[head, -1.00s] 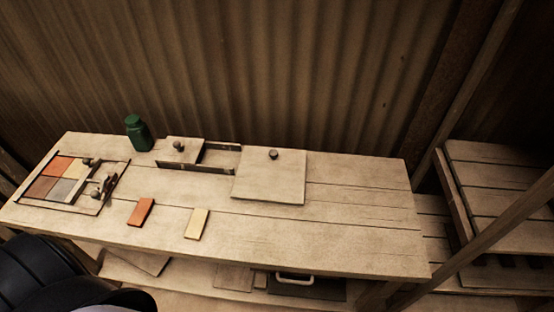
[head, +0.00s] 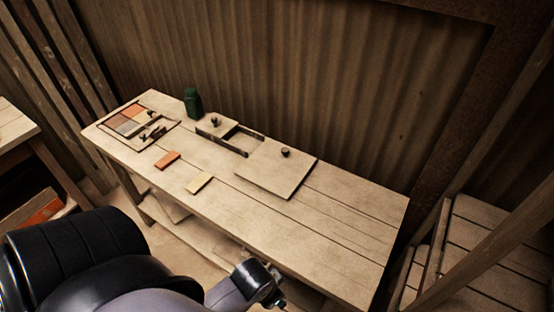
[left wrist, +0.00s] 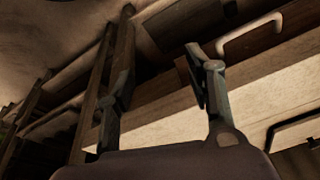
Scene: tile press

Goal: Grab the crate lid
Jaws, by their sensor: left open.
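In the left wrist view, a pale bar handle (left wrist: 250,27) sits on a dark flat panel (left wrist: 256,40) at the upper right. The panel may be the crate lid. My left gripper (left wrist: 160,45) is open with nothing between its fingers. The handle is beyond and to the right of the right finger, apart from it. In the head view the handle is out of sight, and my left arm fills the lower left. On the workbench, a square board with a dark knob (head: 277,168) lies flat. My right gripper is not in view.
The bench top (head: 345,220) is clear at its right end. On it stand a green bottle (head: 193,102), a framed tile tray (head: 165,137), an orange tile (head: 167,160) and a cream tile (head: 199,183). A wooden post slants at the right.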

